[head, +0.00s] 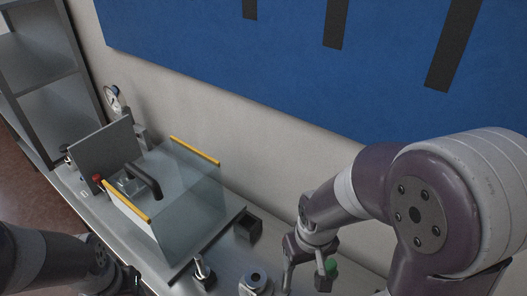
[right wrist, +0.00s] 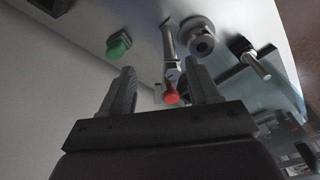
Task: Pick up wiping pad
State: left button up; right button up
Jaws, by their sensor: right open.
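I cannot tell for sure which thing is the wiping pad; no flat cloth or pad shows clearly. My right gripper (head: 305,281) is open and points down over the right part of the metal bench. In the right wrist view its two fingers (right wrist: 162,88) are spread, with nothing held between them. A slim grey part (right wrist: 169,45) and a red-tipped piece (right wrist: 171,97) show beyond the gap. A green knob (right wrist: 118,44) on a grey base lies beyond the left finger. The green knob (head: 331,266) is partly hidden by the gripper in the head view.
A clear-walled guard (head: 190,200) with yellow edges stands left on the bench. A small dark open box (head: 248,227), a dark-handled fitting (head: 204,273) and a round grey part (head: 256,281) lie near the right gripper. A wall stands behind; shelves (head: 45,75) at far left.

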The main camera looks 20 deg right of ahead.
aim_at(331, 265)
jog(key=z, duration=1.35)
jog(key=i+j+z, duration=0.2)
jog(key=z, duration=0.25)
jog(key=i+j+z, duration=0.15)
jog(key=z, duration=0.3)
jog(key=j, duration=0.1)
